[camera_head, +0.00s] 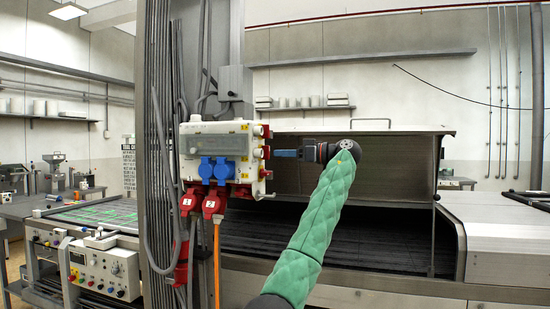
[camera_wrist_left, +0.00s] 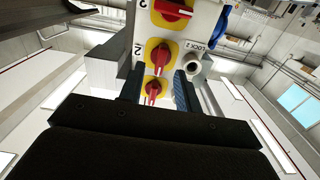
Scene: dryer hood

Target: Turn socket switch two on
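A grey-white socket box (camera_head: 238,133) hangs on the column, with several red rotary switches on its right side. My left gripper (camera_head: 274,153) points left at that side, close to the middle switch. In the left wrist view, a red switch on yellow (camera_wrist_left: 153,88) shows between my two open fingers (camera_wrist_left: 156,92), with a gap on each side. Above it is another red switch on a yellow plate (camera_wrist_left: 160,55), its handle near upright. A "2" label is beside these switches. A further red switch (camera_wrist_left: 172,9) lies crosswise at the top. My right gripper is not in view.
Red plugs marked 1 (camera_head: 188,202) and 2 (camera_head: 214,203) hang under the box, below blue sockets (camera_head: 216,169). Cables run down the column. The metal dryer hood (camera_head: 370,175) stands behind my arm.

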